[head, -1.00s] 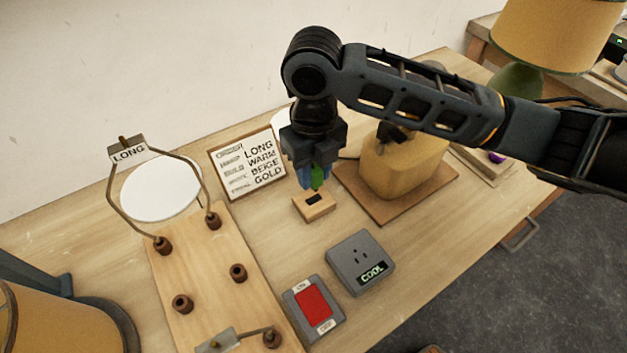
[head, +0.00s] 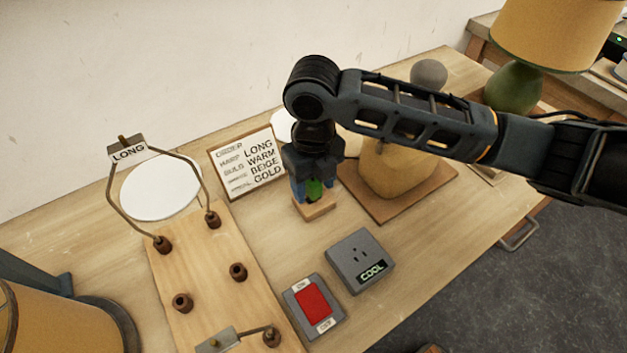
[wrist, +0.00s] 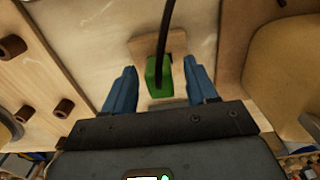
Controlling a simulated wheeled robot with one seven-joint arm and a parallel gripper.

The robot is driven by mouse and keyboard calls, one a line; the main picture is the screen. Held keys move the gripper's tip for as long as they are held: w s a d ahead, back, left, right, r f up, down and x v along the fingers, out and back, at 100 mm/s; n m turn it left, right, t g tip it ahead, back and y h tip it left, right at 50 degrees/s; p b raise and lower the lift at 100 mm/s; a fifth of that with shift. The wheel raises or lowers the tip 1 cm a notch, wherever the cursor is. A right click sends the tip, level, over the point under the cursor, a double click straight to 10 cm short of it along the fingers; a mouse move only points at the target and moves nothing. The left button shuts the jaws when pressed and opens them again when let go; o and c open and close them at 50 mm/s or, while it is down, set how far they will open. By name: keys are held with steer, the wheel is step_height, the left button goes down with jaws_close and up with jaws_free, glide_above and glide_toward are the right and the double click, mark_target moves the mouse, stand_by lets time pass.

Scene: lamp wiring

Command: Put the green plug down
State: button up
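The green plug (head: 314,189) sits at the small wooden block (head: 317,209), over where its dark slot is; how deep it sits I cannot tell. In the wrist view the green plug (wrist: 159,78) has a dark cord running up from it, and part of the wooden block (wrist: 176,45) shows behind it. My gripper (head: 313,192) is low around the plug, pointing down. In the wrist view the blue fingers of my gripper (wrist: 161,88) are apart, with a gap on each side of the plug.
A beige lamp base (head: 392,168) on a brown board stands close to the right of my gripper. An order card (head: 247,163) leans behind left. A grey socket box (head: 360,262) reading COOL and a red switch (head: 312,301) are in front.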

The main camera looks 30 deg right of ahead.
mark_target(312, 181)
step_height(312, 181, up, 12)
steer(key=shift+r, duration=0.2)
stand_by(0.5)
steer(key=shift+a, duration=0.1)
